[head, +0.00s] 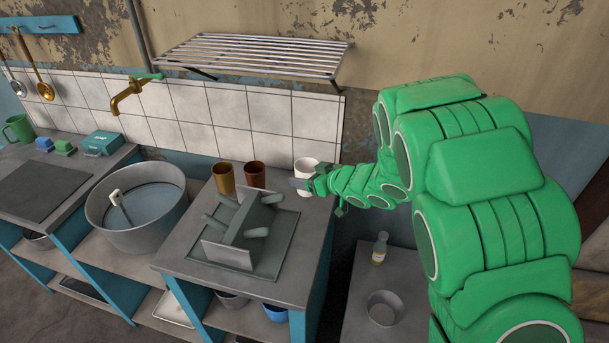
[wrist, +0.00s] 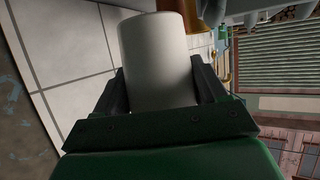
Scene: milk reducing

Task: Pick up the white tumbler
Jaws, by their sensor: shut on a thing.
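The white tumbler (head: 306,168) stands near the back right corner of the grey counter in the head view. In the wrist view the white tumbler (wrist: 157,58) fills the space between the two dark fingers. My gripper (head: 306,184) reaches it from the right and is shut on it; the fingers also show in the wrist view (wrist: 158,92). The tumbler looks upright. I cannot tell whether its base touches the counter.
A brown cup (head: 254,174) and an ochre cup (head: 223,178) stand left of the tumbler. A grey dish rack (head: 285,241) is in front. A wire shelf (head: 252,54) hangs above. A large basin (head: 137,238) is at left; a bottle (head: 380,248) stands lower right.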

